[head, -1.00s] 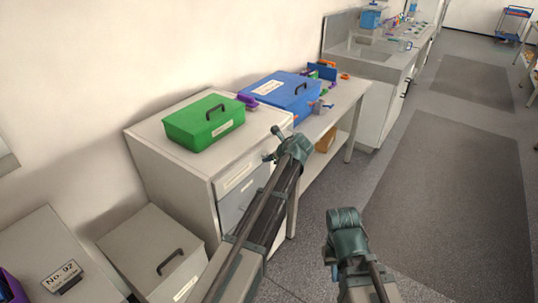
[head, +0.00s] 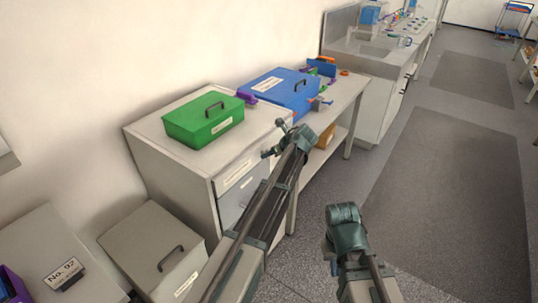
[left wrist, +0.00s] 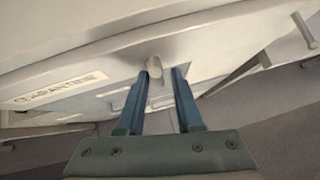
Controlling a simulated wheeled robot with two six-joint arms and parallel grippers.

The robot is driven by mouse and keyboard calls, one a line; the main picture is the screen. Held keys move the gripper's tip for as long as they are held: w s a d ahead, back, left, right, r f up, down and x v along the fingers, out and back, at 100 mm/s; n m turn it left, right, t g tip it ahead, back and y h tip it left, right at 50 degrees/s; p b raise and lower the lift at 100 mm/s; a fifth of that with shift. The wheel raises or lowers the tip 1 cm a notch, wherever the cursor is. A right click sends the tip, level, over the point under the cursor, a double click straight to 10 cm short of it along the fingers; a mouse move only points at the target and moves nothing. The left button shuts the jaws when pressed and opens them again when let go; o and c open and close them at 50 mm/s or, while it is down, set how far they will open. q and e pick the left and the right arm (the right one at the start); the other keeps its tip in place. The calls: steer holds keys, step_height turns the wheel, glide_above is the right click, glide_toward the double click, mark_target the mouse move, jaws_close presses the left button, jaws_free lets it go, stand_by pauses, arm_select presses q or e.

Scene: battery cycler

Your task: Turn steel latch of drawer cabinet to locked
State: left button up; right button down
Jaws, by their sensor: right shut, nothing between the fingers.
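The light grey drawer cabinet (head: 170,165) stands against the wall, with a labelled top drawer (head: 235,177) below its top. In the left wrist view, the steel latch (left wrist: 155,67) is a short rounded grey piece on the cabinet's front, right of the "QUARANTINE" label (left wrist: 60,92). My left gripper (head: 273,139) is at the cabinet's front right. Its blue fingers (left wrist: 160,76) are apart, with the latch between their tips; I cannot tell whether they touch it. In the head view, the arm hides the latch. My right gripper (head: 331,262) is shut and empty, away from the cabinet over the floor.
A green box (head: 203,120) sits on the cabinet. A blue box (head: 281,92) and small items are on the bench to its right. A low grey box with a handle (head: 150,245) stands at front left. The floor on the right is clear.

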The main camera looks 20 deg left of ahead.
arm_select(q)
steer(key=shift+o, duration=0.7)
steer(key=p+v, duration=0.9)
steer(key=v, duration=0.4)
steer(key=shift+s+d+r+p, duration=0.15)
steer(key=shift+d+r+p, duration=0.1)
steer(key=shift+r+p, duration=0.1)
